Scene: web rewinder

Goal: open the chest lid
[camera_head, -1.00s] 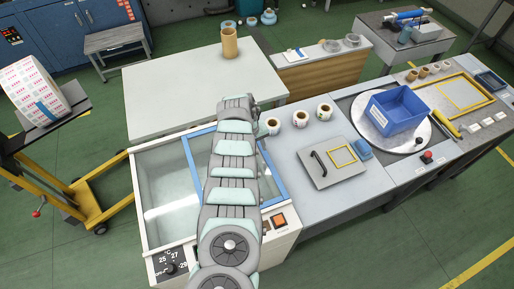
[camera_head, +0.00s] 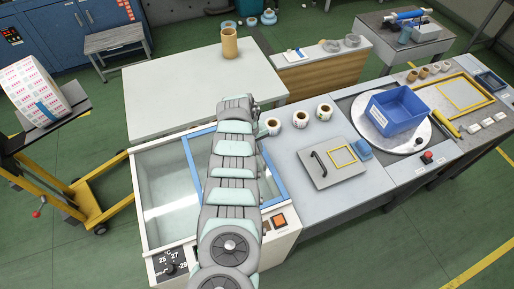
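The chest (camera_head: 140,200) is a white-rimmed box with a glass top, in front of the pale table. A blue-framed glass lid panel (camera_head: 190,160) lies over its right part, and clear glass shows to its left. My arm reaches across this panel from the front and hides its middle. The arm's far end (camera_head: 250,104) is at the back edge of the chest, beside the pale table. My gripper's fingers are not clearly visible there, so whether they touch the lid or are open cannot be told.
A control panel with a dial (camera_head: 170,268) and an orange switch (camera_head: 279,220) is on the chest's front. Several label rolls (camera_head: 300,118) and a grey plate with a black handle (camera_head: 318,163) are on the bench to the right. A yellow lift cart (camera_head: 100,185) stands left.

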